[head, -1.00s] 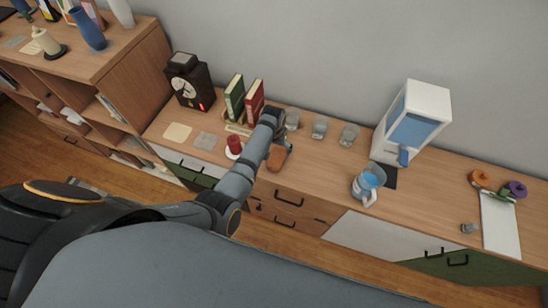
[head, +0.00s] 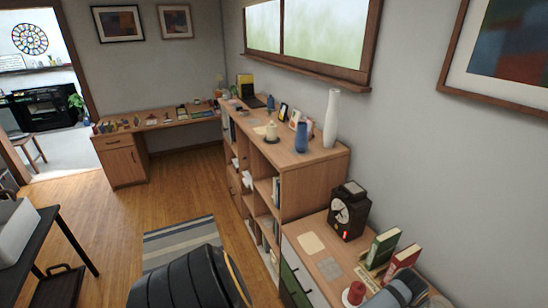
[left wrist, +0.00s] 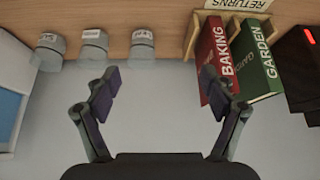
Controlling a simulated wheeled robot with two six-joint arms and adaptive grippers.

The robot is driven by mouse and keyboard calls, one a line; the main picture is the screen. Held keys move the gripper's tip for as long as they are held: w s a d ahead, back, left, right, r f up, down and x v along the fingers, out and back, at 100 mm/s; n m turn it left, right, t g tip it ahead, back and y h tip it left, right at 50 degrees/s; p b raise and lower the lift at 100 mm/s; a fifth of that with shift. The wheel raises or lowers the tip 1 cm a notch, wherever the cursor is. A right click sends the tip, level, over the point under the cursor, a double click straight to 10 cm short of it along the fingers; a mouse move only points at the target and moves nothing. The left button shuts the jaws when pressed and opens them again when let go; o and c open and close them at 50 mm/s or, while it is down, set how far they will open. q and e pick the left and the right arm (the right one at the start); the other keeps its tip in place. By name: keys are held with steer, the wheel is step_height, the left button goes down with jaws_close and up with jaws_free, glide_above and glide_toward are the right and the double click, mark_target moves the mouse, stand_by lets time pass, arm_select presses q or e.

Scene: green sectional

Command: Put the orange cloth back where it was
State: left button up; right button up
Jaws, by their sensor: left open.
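I do not see the orange cloth in either view now. My left gripper (left wrist: 160,76) is open in the left wrist view, with only plain grey wall between its fingers. The red book (left wrist: 215,62) marked BAKING is behind or close beside its right finger; I cannot tell whether they touch. In the head view my left arm reaches the sideboard (head: 318,262) at the lower right, and its gripper is not clear there. My right gripper is not in view.
A taller shelf (head: 312,182) adjoins the sideboard. A striped rug (head: 180,240) lies on open floor.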

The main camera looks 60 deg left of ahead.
arm_select(q)
steer(key=a+r+t, duration=0.3)
steer(key=r+t, duration=0.2)
steer(key=r, duration=0.3)
steer(key=s+a+f+g, duration=0.1)
steer(key=s+f+g, duration=0.1)
steer(key=s+f, duration=0.6)
steer(key=s+a+f+g, duration=0.1)
steer(key=s+f, duration=0.3)
steer(key=f, duration=0.9)
steer(key=s+a+f+g, duration=0.1)
steer(key=s+f+g, duration=0.1)
steer(key=s+f, duration=0.6)
steer(key=s+a+f+g, duration=0.1)
steer(key=s+f, duration=0.4)
steer(key=s, duration=0.5)
steer(key=s+a+f+g, duration=0.1)
steer(key=s+f+g, duration=0.1)
steer(key=s+f, duration=0.4)
steer(key=s+a+f+g, duration=0.1)
steer(key=s+f, duration=0.4)
steer(key=s, duration=0.9)
steer(key=shift+a+f+g+y, duration=0.3)
steer(key=shift+g, duration=0.3)
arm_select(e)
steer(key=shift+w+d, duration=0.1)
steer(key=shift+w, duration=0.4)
